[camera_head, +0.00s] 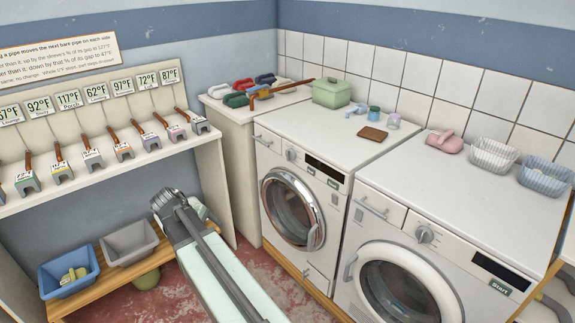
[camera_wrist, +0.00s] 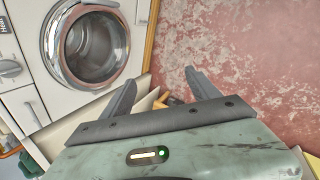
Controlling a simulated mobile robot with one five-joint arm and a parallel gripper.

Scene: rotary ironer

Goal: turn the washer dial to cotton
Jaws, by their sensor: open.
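Two white front-loading machines stand side by side in the head view. The left machine (camera_head: 265,140) has a chrome-ringed door and a small dial (camera_head: 291,154) left of a dark display. The right machine (camera_head: 398,218) has a white-ringed door, a dial (camera_head: 425,235) and a dark panel reading Start. I cannot read any cotton mark, nor tell which machine is the washer. My gripper (camera_wrist: 160,82) is open and empty, apart from both dials. In the head view it is left of the left machine. The chrome-ringed door (camera_wrist: 88,47) shows in the wrist view.
A green box (camera_head: 331,94), small cups and a brown block (camera_head: 373,133) sit on the left machine. A pink item (camera_head: 444,142) and two baskets are on the right one. A blue bin (camera_head: 68,272) and grey bin (camera_head: 130,243) stand low at left. Red floor lies before the machines.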

